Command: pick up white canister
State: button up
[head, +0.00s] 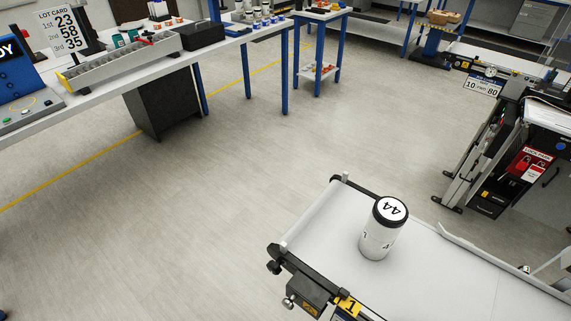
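The white canister (377,239) stands upright on the light grey belt of a conveyor (325,243), near the belt's end at the lower right of the head view. It has a black-rimmed lid with a white top marked "44", and dark marks low on its side. Nothing touches it. My gripper is not in view.
The conveyor has dark end rails and a yellow "1" tag (348,306). A long workbench (115,70) with a metal tray, a black box and small containers stands at the upper left. A machine (510,150) stands at the right. Open floor (200,220) lies left of the conveyor.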

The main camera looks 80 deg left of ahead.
aim_at(388, 215)
jog(key=j+u, duration=0.35)
jog(key=k+j+u, duration=0.1)
jog(key=j+u, duration=0.3)
jog(key=l+u, duration=0.3)
jog(key=l, duration=0.2)
jog(key=l+u, duration=0.3)
jog(key=l, duration=0.15)
jog(key=k+j+z, duration=0.1)
jog(key=j+z, duration=0.35)
jog(key=j, duration=0.45)
jog(key=k+j, duration=0.25)
